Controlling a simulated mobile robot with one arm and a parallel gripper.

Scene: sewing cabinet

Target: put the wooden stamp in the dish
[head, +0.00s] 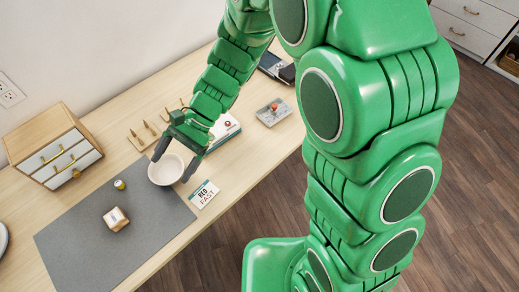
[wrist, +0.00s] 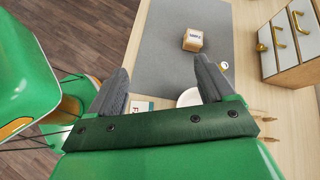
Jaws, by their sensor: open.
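The wooden stamp (head: 116,219) is a small pale block with a white, printed-looking face, resting on the grey mat. It also shows in the wrist view (wrist: 192,41), beyond my fingertips and apart from them. The dish (head: 165,172) is a small round white bowl at the mat's far edge, with nothing seen in it in the head view. My gripper (head: 171,167) is open and empty, its fingers spread over the dish in the head view. In the wrist view my gripper (wrist: 162,66) partly hides the dish (wrist: 188,97) behind one finger.
The grey mat (head: 85,255) is mostly clear. A small yellow-topped spool (head: 119,184) stands near the dish. A drawer cabinet (head: 60,165) stands left, and a printed card (head: 203,194) lies right of the dish. Upright wooden pegs (head: 150,128) and a white box (head: 226,130) are behind.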

